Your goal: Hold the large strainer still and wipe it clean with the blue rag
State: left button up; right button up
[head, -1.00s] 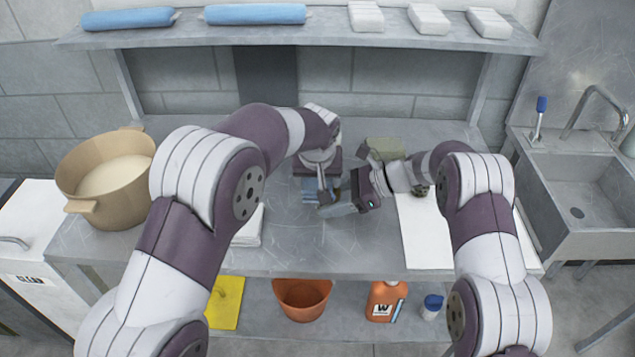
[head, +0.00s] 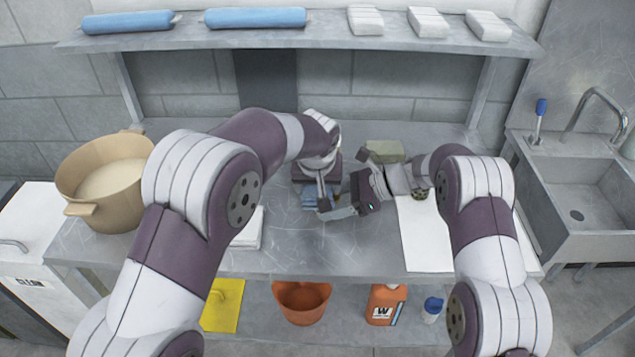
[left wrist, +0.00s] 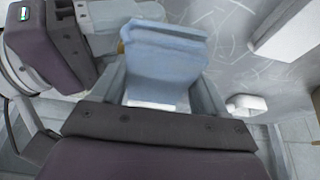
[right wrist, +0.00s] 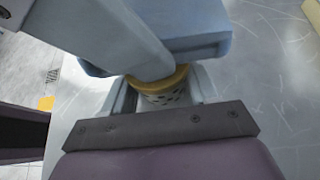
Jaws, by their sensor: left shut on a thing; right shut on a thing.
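My left gripper (head: 322,195) is shut on the blue rag (head: 309,196), low over the middle of the table. The rag fills the space between its fingers in the left wrist view (left wrist: 162,60). My right gripper (head: 338,212) is shut on the strainer, which shows in the right wrist view as a yellow rim (right wrist: 160,84) over a pale, perforated body (right wrist: 166,99). The rag (right wrist: 188,28) lies over the strainer's top there, apparently touching it. Most of the strainer is hidden by the rag and grippers; in the head view I cannot make it out.
A tan pot (head: 106,182) stands at the table's left. A folded white cloth (head: 247,230) lies left of centre and a white sheet (head: 425,235) on the right. A greenish block (head: 384,151) sits behind my right gripper. The front middle of the table is clear.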

pick_arm(q)
jog(key=shift+s, duration=0.85)
jog(key=shift+w, duration=1.45)
jog(key=shift+s+f, duration=0.1)
jog(key=shift+s, duration=1.35)
jog(key=shift+w, duration=1.5)
jog(key=a+r, duration=0.5)
jog(key=r, duration=0.5)
jog(key=shift+r, duration=0.1)
